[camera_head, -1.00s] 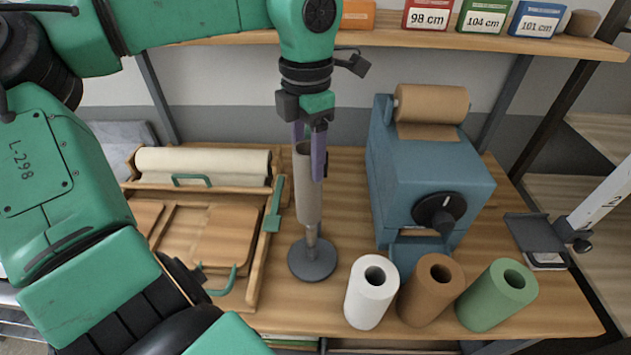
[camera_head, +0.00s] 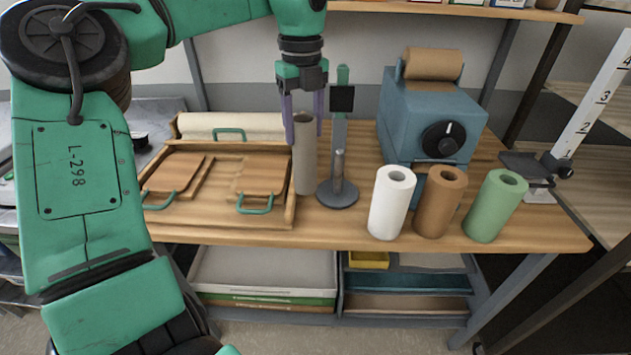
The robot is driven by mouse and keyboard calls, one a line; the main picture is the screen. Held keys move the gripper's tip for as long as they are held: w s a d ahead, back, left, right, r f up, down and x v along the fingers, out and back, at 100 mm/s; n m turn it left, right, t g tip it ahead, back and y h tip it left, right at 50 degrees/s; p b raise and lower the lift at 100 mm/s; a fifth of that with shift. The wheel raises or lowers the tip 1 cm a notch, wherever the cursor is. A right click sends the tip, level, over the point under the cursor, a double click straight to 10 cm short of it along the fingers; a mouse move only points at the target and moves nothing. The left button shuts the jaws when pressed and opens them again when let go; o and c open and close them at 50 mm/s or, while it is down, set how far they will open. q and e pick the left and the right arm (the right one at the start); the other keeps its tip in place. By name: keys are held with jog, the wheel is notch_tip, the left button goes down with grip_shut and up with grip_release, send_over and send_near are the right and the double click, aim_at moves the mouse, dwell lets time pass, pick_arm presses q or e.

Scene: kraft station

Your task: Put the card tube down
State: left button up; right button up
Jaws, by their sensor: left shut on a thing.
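My left gripper (camera_head: 303,110) is shut on the grey-brown card tube (camera_head: 304,165), with its purple fingers on either side of the tube's top. The tube is upright, beside the right wall of the wooden tray and left of the round dark stand (camera_head: 338,196). The stand's short post is bare, and the tube is not around it. The tube's lower end is close to the tabletop (camera_head: 250,237); I cannot tell whether it touches. My right gripper is not in view.
The wooden tray (camera_head: 292,210) holds boards with green handles. White (camera_head: 389,210), brown (camera_head: 438,208) and green (camera_head: 494,212) rolls stand to the right. A blue machine (camera_head: 435,110) stands behind them. A grey upright with a dark plate (camera_head: 342,98) rises near the stand.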

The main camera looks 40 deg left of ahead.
pick_arm(q)
notch_tip(320, 180, down, 13)
jog(key=p, duration=0.1)
jog(key=shift+s, duration=0.3)
jog(key=o, duration=0.9)
jog(key=shift+d+p, duration=0.1)
jog(key=shift+p, duration=0.25)
jog(key=shift+o, duration=0.4)
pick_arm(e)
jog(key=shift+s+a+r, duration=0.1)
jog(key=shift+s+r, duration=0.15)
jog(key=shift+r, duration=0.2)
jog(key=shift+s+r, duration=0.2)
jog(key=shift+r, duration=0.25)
pick_arm(q)
jog(key=shift+r, duration=0.1)
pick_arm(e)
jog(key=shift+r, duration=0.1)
